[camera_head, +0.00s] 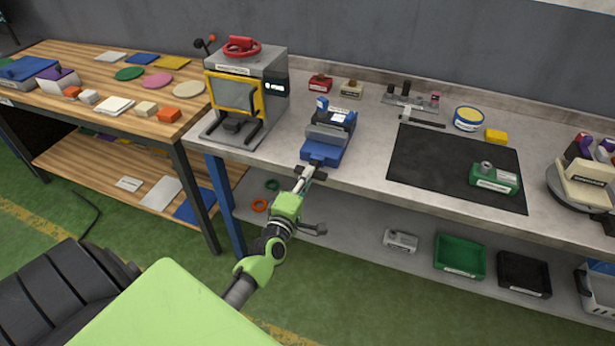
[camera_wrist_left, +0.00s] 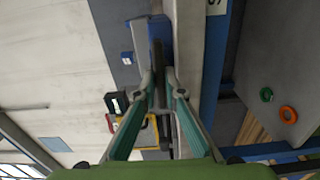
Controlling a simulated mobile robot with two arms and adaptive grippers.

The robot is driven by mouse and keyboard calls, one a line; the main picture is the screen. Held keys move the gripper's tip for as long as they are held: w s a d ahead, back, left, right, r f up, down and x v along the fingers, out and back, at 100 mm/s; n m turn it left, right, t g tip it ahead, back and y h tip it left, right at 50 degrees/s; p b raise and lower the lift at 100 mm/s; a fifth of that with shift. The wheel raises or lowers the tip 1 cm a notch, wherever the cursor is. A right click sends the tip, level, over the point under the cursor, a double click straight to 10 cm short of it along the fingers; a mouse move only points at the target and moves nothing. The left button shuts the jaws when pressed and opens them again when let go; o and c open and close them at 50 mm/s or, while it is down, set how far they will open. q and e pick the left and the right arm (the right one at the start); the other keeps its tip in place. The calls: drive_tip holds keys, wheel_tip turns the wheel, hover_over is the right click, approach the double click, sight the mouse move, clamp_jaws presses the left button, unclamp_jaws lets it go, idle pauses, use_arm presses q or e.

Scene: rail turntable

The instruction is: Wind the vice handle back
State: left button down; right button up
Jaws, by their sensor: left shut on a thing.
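The blue vice (camera_head: 327,140) with grey jaws stands at the front edge of the grey workbench, and part of it shows in the left wrist view (camera_wrist_left: 155,35). My left gripper (camera_head: 306,174) reaches up to the vice's front from below. In the left wrist view my left gripper (camera_wrist_left: 160,78) has its two fingers closed on the dark vice handle (camera_wrist_left: 158,58). The fingers hide part of the handle. My right gripper is in neither view.
A press with a red wheel (camera_head: 240,47) stands left of the vice. A black mat (camera_head: 455,160) with a green block (camera_head: 494,179) lies to the right. The lower shelf holds a green bin (camera_head: 460,256) and orange and green rings. Green floor lies in front.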

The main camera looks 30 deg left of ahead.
use_arm(q)
drive_tip(key=c, duration=2.1)
unclamp_jaws()
drive_tip(key=shift+c, duration=0.2)
drive_tip(key=v, duration=1.2)
drive_tip(key=shift+f, duration=0.1)
drive_tip(key=s+d+f+m+g+h, duration=0.2)
drive_tip(key=s+d+f+m+g, duration=0.15)
drive_tip(key=f, duration=0.75)
drive_tip(key=s+d+f+m+g+h, duration=0.1)
drive_tip(key=s+d+f+m+g, duration=0.3)
drive_tip(key=f, duration=0.7)
drive_tip(key=s+d+f+m+g+h, duration=0.15)
drive_tip(key=s+f+m, duration=0.35)
drive_tip(key=f, duration=0.6)
drive_tip(key=s+f+m+g, duration=0.2)
drive_tip(key=s+f, duration=0.3)
drive_tip(key=s, duration=0.4)
drive_tip(key=s+d+f+m+g, duration=0.1)
drive_tip(key=s+f+m+g, duration=0.2)
drive_tip(key=s, duration=0.6)
drive_tip(key=s+d+f+m+g, duration=0.1)
drive_tip(key=s+f+m+g, duration=0.1)
drive_tip(key=s+f+m, duration=0.3)
drive_tip(key=s+f, duration=0.3)
drive_tip(key=s, duration=0.1)
